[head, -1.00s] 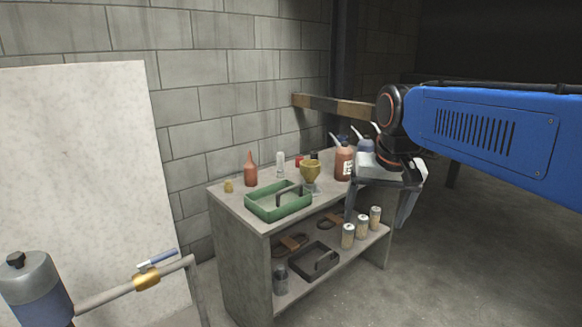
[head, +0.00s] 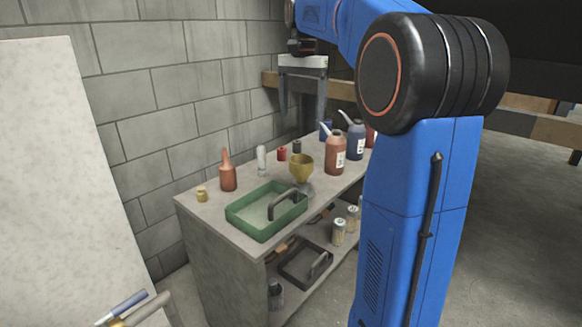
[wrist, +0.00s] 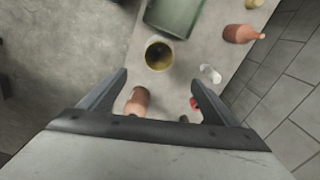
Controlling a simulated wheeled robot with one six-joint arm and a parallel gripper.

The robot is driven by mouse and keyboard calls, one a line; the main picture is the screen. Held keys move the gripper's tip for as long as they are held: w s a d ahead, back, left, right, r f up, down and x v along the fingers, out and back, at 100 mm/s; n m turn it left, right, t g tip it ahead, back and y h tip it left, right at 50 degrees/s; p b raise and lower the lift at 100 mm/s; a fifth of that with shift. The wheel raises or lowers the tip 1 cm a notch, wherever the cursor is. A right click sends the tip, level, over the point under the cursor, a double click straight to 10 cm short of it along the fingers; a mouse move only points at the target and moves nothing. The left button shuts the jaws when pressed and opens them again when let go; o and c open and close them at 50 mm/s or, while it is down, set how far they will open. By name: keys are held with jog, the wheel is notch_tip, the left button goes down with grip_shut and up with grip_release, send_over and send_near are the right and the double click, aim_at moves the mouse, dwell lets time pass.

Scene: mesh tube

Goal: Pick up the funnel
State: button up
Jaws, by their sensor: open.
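The funnel (head: 301,167) is brass-yellow with a wide round mouth. It stands upright on a clear jar-like base on the top of a grey shelf unit, just right of the green tray. In the wrist view I look down into the funnel's mouth (wrist: 159,56), beyond the fingertips and centred between them sideways. My gripper (head: 301,115) is open and empty, with its fingers pointing down, higher than the funnel in the head view. Its two fingers also show in the wrist view (wrist: 160,82), apart from the funnel.
The green tray (head: 236,219) with a dark handle is close left of the funnel. Another red-brown bottle (head: 228,172) is left. The block wall (head: 150,140) rises behind.

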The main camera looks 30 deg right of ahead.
aim_at(302, 159)
notch_tip(302, 159, down, 12)
jog(key=shift+r, duration=0.1)
jog(key=shift+s+f, duration=0.15)
jog(key=shift+f, duration=1.2)
jog(key=shift+s+f, duration=0.1)
jog(key=shift+f, duration=1.25)
jog(key=c, duration=1.2)
